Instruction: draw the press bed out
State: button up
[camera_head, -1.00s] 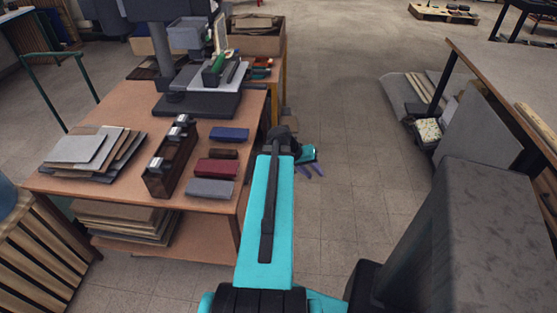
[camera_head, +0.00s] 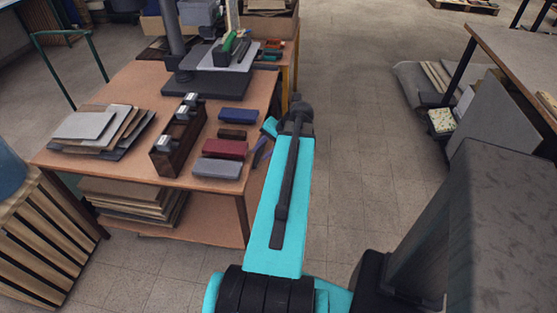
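The press stands at the back of the wooden table, with a dark column (camera_head: 172,30) and a flat black base (camera_head: 205,88). A pale plate (camera_head: 238,62) lies over the base, with a green-handled tool (camera_head: 230,45) on it. I cannot tell which of these flat parts is the bed. My gripper (camera_head: 260,152) is at the table's right edge, in front of and to the right of the press and apart from it.
Blue (camera_head: 238,115), red (camera_head: 225,149) and grey (camera_head: 218,168) blocks lie on the table near my gripper. A dark wooden rack (camera_head: 178,140) and stacked sheets (camera_head: 85,125) are left of them. Open floor (camera_head: 380,110) lies right of the table; another table (camera_head: 515,45) stands far right.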

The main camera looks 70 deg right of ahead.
jog(key=w+a+r+n+t+y, duration=0.1)
jog(key=w+r+t, duration=0.3)
jog(key=r, duration=0.3)
jog(key=w+a+r+n+t+y, duration=0.1)
jog(key=w+r+t, duration=0.3)
jog(key=r, duration=0.4)
jog(key=shift+w+a+r+y, duration=0.3)
jog(key=shift+w+a+y, duration=0.3)
jog(key=shift+w+a, duration=0.15)
jog(key=shift+a, duration=0.1)
